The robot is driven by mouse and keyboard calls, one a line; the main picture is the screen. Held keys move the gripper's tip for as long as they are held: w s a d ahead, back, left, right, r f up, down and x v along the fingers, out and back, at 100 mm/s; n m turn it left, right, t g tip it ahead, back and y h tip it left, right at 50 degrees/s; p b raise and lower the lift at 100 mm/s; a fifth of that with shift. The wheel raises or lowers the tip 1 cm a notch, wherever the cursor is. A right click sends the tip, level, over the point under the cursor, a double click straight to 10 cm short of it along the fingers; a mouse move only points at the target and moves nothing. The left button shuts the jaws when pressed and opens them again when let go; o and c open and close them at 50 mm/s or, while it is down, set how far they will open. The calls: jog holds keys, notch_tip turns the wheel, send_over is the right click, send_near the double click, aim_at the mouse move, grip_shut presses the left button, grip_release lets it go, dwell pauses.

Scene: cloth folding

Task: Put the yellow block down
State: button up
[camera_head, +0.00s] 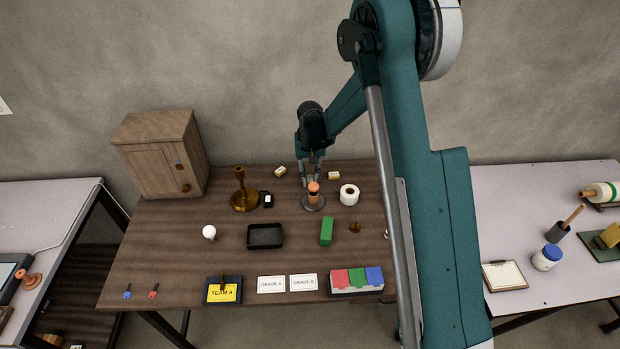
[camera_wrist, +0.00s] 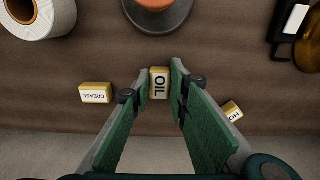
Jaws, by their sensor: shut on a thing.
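A small yellow block (camera_wrist: 160,83) with a white face marked "OIL" sits between my fingertips in the wrist view. My gripper (camera_wrist: 154,88) is shut on it; the gripper also shows in the head view (camera_head: 311,180), pointing down near the table's back edge. The block is largely hidden by the fingers in the head view. I cannot tell whether it touches the table. A second yellow block (camera_wrist: 96,93), marked "GREASE", lies apart on one side, and a third yellow block (camera_wrist: 232,111), its label partly hidden by a finger, lies on the other.
An orange-topped piece on a round grey base (camera_head: 313,202) stands just in front of my gripper. A black tray (camera_head: 265,236) and green block (camera_head: 327,231) lie nearer the front.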

aim_at(310, 179)
jog(key=shift+f, duration=0.2)
jog(key=o, duration=0.7)
jog(key=shift+o, duration=0.2)
jog(key=shift+r, duration=0.15)
notch_tip(310, 179, up, 12)
jog(key=p, duration=0.1)
dwell(0.4)
dwell(0.5)
jog(key=shift+r, duration=0.1)
